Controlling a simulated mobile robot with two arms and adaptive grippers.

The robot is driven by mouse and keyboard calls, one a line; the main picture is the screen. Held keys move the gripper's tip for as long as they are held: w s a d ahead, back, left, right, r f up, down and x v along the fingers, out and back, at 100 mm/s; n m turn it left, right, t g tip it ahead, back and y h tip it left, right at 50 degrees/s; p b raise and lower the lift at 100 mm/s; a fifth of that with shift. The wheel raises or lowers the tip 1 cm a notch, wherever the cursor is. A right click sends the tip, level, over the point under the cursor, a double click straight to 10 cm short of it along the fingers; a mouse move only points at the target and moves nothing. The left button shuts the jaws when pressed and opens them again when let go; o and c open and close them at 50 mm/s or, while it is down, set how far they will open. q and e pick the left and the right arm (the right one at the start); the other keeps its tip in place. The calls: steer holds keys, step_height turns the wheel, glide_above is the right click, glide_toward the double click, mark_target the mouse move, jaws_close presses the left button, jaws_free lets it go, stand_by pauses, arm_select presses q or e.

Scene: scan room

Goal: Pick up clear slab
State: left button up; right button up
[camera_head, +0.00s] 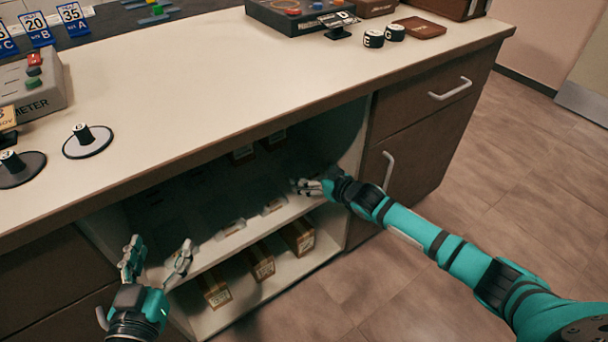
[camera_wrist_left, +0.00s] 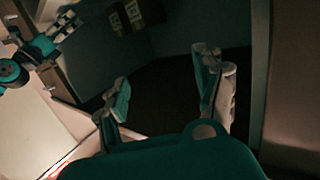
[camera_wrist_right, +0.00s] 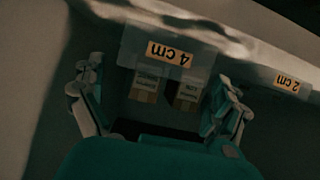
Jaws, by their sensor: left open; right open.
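Clear slabs lie along the front of the cabinet's upper shelf. In the right wrist view, one clear slab (camera_wrist_right: 130,47) bears an upside-down "4 cm" label, and another, labelled "2 cm" (camera_wrist_right: 287,84), is to its right. In the head view, faint clear slabs (camera_head: 231,229) and (camera_head: 272,206) show on the shelf. My right gripper (camera_head: 303,186) is open at the right of the shelf; in the right wrist view its fingers (camera_wrist_right: 155,90) spread on either side of the "4 cm" slab, contact unclear. My left gripper (camera_head: 158,252) is open and empty at the opening's left.
Small labelled boxes (camera_head: 262,264) stand on the lower shelf, and others (camera_head: 243,154) sit deeper inside. The countertop (camera_head: 230,85) overhangs the opening. Drawer handles (camera_head: 451,89) stick out at the right. The floor (camera_head: 345,300) in front is clear.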

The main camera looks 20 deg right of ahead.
mark_target(304, 172)
steer(key=shift+b+x, duration=0.4)
steer(key=shift+x, duration=0.75)
steer(key=shift+w, duration=0.15)
steer(key=c, duration=1.3)
arm_select(q)
steer(key=r+t, duration=0.2)
steer(key=r, duration=0.1)
steer(key=d+r+t+h, duration=0.1)
steer(key=r, duration=0.1)
steer(key=shift+w+r, duration=0.15)
arm_select(e)
steer(key=shift+r, duration=0.1)
steer(key=shift+c, duration=0.8)
